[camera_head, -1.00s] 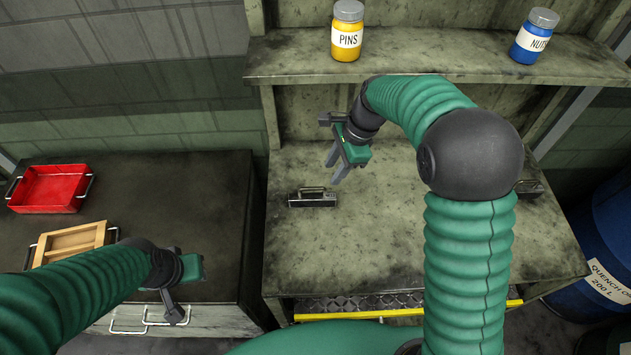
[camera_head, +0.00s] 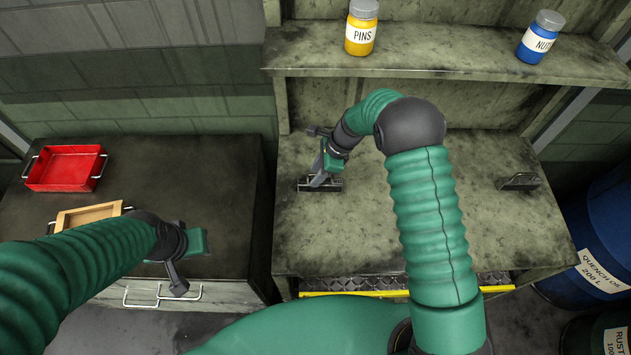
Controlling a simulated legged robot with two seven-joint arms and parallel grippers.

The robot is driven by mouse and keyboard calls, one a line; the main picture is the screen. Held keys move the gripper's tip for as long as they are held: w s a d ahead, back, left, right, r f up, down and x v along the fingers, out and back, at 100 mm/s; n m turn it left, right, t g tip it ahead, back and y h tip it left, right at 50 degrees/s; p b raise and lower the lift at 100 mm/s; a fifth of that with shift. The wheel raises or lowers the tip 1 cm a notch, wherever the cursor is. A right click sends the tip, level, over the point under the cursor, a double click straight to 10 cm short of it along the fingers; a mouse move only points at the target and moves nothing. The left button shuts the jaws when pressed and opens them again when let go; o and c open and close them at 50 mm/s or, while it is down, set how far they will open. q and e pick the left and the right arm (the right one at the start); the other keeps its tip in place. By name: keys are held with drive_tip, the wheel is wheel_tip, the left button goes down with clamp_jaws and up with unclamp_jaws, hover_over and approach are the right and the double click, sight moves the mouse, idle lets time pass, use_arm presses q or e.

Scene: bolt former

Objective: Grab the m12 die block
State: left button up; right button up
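A small dark metal block (camera_head: 335,185) with a handle on top lies on the worn workbench, left of its middle. My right gripper (camera_head: 318,180) is down at this block, with its fingers at the handle and hiding part of it. I cannot tell whether the fingers are closed on it. A second dark block with a handle (camera_head: 519,182) stands at the bench's right side. No size marking is readable on either block. My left gripper (camera_head: 178,280) hangs over the front of the dark cabinet at left, away from both blocks; its finger opening is unclear.
A red tray (camera_head: 64,186) and a wooden tray (camera_head: 118,207) sit on the dark cabinet (camera_head: 215,195). A shelf (camera_head: 440,62) above the bench bears a yellow PINS jar (camera_head: 361,32) and a blue NUTS jar (camera_head: 540,38).

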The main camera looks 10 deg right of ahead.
drive_tip(key=shift+f, duration=0.45)
drive_tip(key=shift+d+f, duration=0.2)
drive_tip(key=shift+d, duration=0.15)
drive_tip(key=shift+w+d+f, duration=0.1)
drive_tip(key=shift+w+d, duration=0.05)
drive_tip(key=shift+d, duration=0.5)
drive_tip(key=shift+c, duration=0.4)
drive_tip(key=shift+d, duration=0.15)
drive_tip(key=shift+c, duration=2.4)
drive_tip(key=shift+a, duration=0.35)
clamp_jaws()
drive_tip(key=shift+a, duration=0.6)
drive_tip(key=shift+d, duration=0.65)
use_arm(q)
drive_tip(key=shift+w+d+r, duration=0.1)
drive_tip(key=shift+d+r, duration=0.05)
drive_tip(key=shift+d, duration=0.4)
drive_tip(key=shift+w+d+r, duration=0.1)
drive_tip(key=shift+d, duration=0.45)
use_arm(e)
drive_tip(key=shift+a, duration=0.1)
